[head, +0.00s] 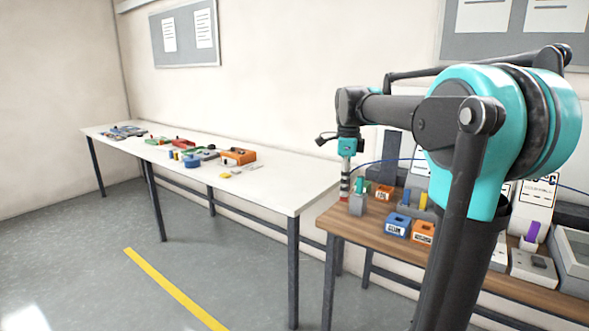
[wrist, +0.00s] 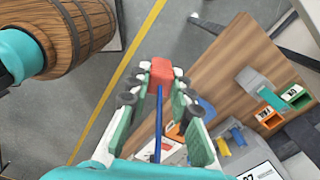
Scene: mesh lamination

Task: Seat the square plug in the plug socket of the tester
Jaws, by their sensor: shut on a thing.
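My gripper (wrist: 155,95) is shut on a red, blocky plug (wrist: 162,72) with a blue cable running back between the fingers. White tester-like units stand at the right of the bench, one with a label panel (head: 540,192). A white panel marked with digits (wrist: 263,172) shows in the wrist view. I cannot make out the plug socket.
The wooden bench (head: 345,225) carries blue (head: 398,225) and orange (head: 424,232) boxes, coloured pegs, and a purple peg (head: 532,231). A long white table (head: 285,190) stands to the left with several coloured devices. A barrel (wrist: 75,32) shows in the wrist view.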

